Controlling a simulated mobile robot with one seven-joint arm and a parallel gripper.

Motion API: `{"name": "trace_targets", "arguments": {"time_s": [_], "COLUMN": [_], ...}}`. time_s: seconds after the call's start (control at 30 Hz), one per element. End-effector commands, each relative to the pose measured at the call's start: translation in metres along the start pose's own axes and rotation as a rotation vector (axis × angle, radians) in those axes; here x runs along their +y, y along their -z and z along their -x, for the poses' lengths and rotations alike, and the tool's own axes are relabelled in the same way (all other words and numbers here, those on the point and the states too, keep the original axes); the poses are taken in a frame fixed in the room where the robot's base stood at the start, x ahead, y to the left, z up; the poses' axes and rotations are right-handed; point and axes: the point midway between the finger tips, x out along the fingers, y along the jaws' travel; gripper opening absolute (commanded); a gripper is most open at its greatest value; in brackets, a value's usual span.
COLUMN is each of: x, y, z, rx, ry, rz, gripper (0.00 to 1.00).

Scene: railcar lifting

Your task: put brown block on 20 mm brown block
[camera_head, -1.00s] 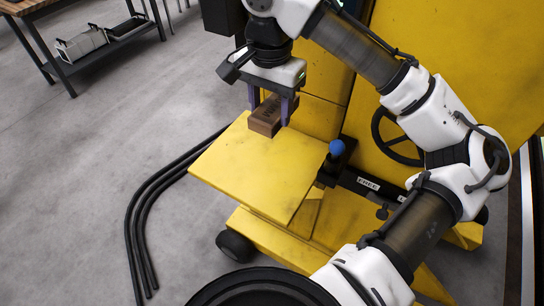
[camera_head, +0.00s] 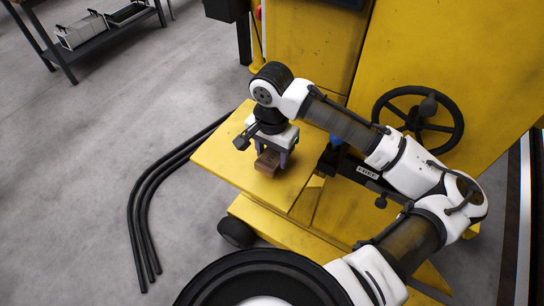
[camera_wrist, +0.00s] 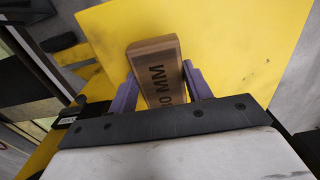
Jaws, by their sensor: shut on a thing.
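My gripper (camera_head: 271,156) points down over the yellow platform (camera_head: 222,157) and is shut on a brown block (camera_head: 267,163). In the wrist view the purple fingers (camera_wrist: 158,74) hold the sides of the block (camera_wrist: 153,56), and its far end sticks out past them. Dark print on it ends in "0 MM"; its first digit is partly hidden. The block is low over the platform (camera_wrist: 245,45); I cannot tell whether it touches. I cannot make out a second brown block in either view.
The platform belongs to a yellow lift cart with a black handwheel (camera_head: 418,118) and a tall yellow panel behind. Black cables (camera_head: 150,205) lie on the floor at left. A shelf table (camera_head: 75,45) stands at the upper left. The platform's left part is bare.

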Motion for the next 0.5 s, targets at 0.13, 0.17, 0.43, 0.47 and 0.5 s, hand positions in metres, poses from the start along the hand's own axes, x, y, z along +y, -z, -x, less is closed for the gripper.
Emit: {"name": "trace_targets", "arguments": {"time_s": [0.13, 0.17, 0.43, 0.47, 0.5], "x": [0.001, 0.001, 0.000, 0.000, 0.000], "y": [0.000, 0.000, 0.000, 0.000, 0.000], "z": [-0.019, -0.021, -0.023, -0.024, -0.025], "rx": [-0.001, -0.001, 0.000, 0.000, 0.000], "ry": [-0.001, -0.001, 0.000, 0.000, 0.000], "rz": [-0.002, -0.002, -0.001, -0.001, -0.001], "gripper": [0.24, 0.24, 0.24, 0.24, 0.24]}}
